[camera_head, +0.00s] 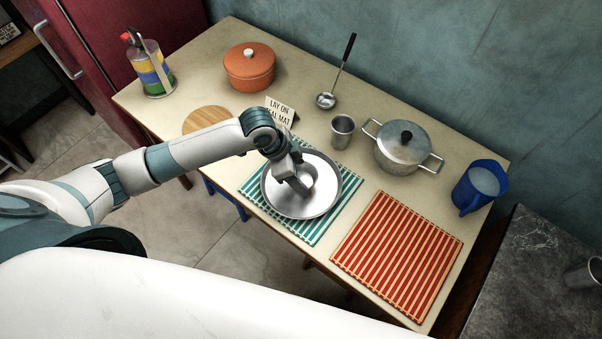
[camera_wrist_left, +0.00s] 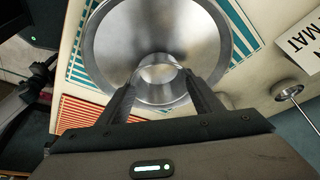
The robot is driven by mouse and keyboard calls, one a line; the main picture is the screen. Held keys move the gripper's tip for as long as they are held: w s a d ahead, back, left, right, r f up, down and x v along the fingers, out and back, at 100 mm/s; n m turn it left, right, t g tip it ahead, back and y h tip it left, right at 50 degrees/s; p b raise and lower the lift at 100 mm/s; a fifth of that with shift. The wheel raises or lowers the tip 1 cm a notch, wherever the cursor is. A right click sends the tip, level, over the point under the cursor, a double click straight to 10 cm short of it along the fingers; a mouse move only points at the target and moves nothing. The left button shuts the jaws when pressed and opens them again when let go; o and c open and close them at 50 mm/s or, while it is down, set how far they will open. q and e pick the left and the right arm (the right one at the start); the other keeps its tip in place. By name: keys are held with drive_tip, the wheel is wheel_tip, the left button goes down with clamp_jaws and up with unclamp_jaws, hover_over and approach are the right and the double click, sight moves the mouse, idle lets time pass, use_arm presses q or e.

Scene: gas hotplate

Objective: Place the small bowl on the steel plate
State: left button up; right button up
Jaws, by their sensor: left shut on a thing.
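The round steel plate (camera_head: 318,207) lies on the teal striped mat (camera_head: 342,203) in the middle of the table. My left gripper (camera_head: 303,188) reaches down over the plate, shut on the small bowl (camera_head: 314,179), a steel one. In the left wrist view the small bowl (camera_wrist_left: 158,72) sits between the two fingertips of the gripper (camera_wrist_left: 160,90), with the plate (camera_wrist_left: 115,45) beneath it. The bowl is over the plate; I cannot tell whether it touches it. My arm and gripper hide part of the bowl and plate in the head view. My right gripper does not show.
Behind the plate stand a sign (camera_head: 280,109), a steel cup (camera_head: 343,130) and a lidded pot (camera_head: 402,147). A red striped mat (camera_head: 397,255) lies bare to the right, a blue pitcher (camera_head: 478,188) beyond it. An orange pot (camera_head: 249,68) and a round wooden board (camera_head: 205,117) are left.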

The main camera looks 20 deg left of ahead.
use_arm(q)
drive_tip(key=shift+f, duration=0.4)
drive_tip(key=shift+f, duration=0.15)
drive_tip(key=o, duration=1)
drive_tip(key=b+v, duration=0.1)
drive_tip(key=v, duration=1.1)
drive_tip(key=shift+b, duration=0.4)
